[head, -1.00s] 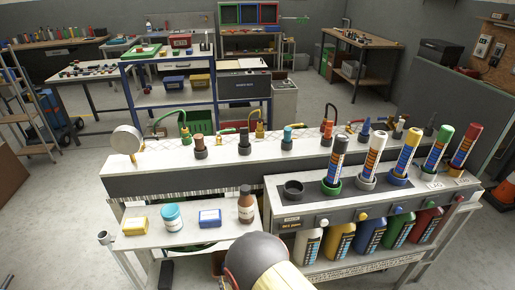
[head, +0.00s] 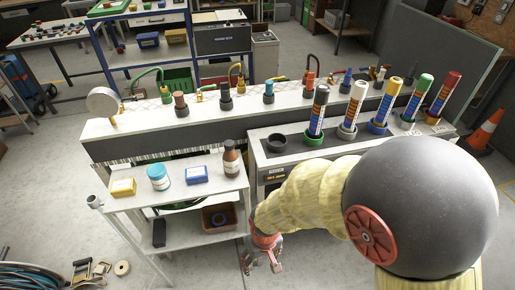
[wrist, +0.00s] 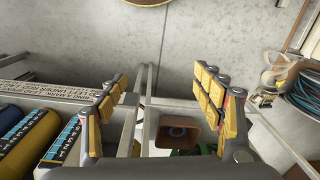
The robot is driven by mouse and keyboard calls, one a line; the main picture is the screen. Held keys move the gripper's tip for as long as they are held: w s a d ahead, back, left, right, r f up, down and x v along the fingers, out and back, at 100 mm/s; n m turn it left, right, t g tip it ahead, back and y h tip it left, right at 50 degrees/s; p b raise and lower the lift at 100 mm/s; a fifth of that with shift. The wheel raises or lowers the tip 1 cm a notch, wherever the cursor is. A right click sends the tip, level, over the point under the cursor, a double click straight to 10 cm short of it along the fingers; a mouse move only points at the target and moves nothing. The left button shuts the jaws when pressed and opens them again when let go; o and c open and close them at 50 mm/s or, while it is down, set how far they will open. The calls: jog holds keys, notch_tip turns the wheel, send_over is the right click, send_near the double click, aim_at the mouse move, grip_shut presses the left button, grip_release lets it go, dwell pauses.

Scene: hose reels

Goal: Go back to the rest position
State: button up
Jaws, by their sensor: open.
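My gripper (head: 264,258) hangs low at the front of the bench in the head view, to the right of the small white side table, at the end of my yellow-sleeved arm. In the wrist view my gripper (wrist: 162,88) shows two yellow-padded fingers spread wide apart, with nothing between them. A brown bin (wrist: 175,135) shows beyond the fingers, apart from them. Part of my gripper is small and partly hidden by my arm in the head view.
The side table (head: 185,205) holds a yellow box (head: 122,187), a blue tub (head: 158,177), a blue box (head: 196,174) and a brown bottle (head: 231,158). Several tubes stand on the bench (head: 120,148). A coiled hose (head: 35,276) lies at left. An orange cone (head: 486,131) stands right.

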jog(key=s+d+r+m+t, duration=0.1)
jog(key=d+r+t, duration=0.1)
jog(key=d+r, duration=0.4)
jog(key=s+d+r+m+t+p, duration=0.1)
jog(key=d+r, duration=0.5)
jog(key=r, duration=1)
jog(key=s+d+r+m+t+p, duration=0.1)
jog(key=s+d+r+m+t, duration=0.1)
jog(key=d+r, duration=0.4)
notch_tip(320, 180, up, 5)
jog(key=shift+s+f+m+t, duration=0.1)
jog(key=shift+s+m+t, duration=0.2)
jog(key=shift+m, duration=0.1)
